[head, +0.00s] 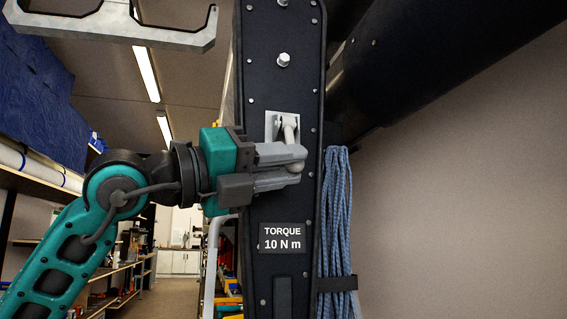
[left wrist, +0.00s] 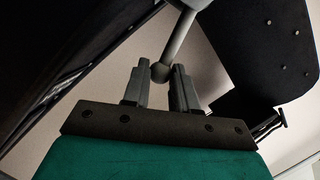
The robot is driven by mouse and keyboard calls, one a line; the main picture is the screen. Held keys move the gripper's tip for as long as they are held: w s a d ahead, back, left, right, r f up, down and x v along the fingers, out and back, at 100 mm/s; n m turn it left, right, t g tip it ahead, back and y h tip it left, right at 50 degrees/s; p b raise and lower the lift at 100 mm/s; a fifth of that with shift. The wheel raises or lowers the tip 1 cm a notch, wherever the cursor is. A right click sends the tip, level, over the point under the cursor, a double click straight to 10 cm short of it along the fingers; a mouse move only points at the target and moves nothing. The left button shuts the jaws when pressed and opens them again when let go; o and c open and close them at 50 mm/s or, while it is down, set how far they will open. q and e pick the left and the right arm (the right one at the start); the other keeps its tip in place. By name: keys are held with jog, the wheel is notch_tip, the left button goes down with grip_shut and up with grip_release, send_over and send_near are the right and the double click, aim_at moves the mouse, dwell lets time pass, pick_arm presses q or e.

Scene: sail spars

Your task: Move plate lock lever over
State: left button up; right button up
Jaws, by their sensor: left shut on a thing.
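The plate lock lever (head: 289,128) is a light grey handle with a rounded knob, on a pale mounting plate (head: 270,122) on the dark upright spar (head: 283,195). It hangs downward from its pivot. My left gripper (head: 296,172) is shut on the lever's knob, reaching in from the left. In the left wrist view, the fingers (left wrist: 162,80) stand either side of the ball end (left wrist: 161,73) of the grey lever shaft (left wrist: 177,38). The fingers partly hide the knob in the head view. My right gripper is not in view.
A coil of blue rope (head: 335,220) hangs along the spar's right side. A grey bracket (head: 120,25) hangs at upper left. Shelving (head: 120,285) stands behind on the left.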

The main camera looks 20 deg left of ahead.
pick_arm(q)
jog(key=shift+w+a, duration=0.1)
jog(key=shift+o, duration=0.4)
jog(key=shift+w+a+f, duration=0.2)
jog(key=shift+w+a, duration=0.15)
jog(key=shift+w, duration=0.1)
jog(key=shift+w+a+f, duration=0.2)
jog(key=shift+w+a, duration=0.1)
jog(key=shift+w, duration=0.15)
jog(key=o, duration=0.9)
jog(key=shift+c, duration=0.2)
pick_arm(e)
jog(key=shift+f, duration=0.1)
pick_arm(q)
jog(key=b+v, duration=0.3)
jog(key=v, duration=1)
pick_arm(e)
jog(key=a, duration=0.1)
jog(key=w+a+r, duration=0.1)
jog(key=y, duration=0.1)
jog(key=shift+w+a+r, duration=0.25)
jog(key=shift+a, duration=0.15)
pick_arm(q)
jog(key=shift+r, duration=0.1)
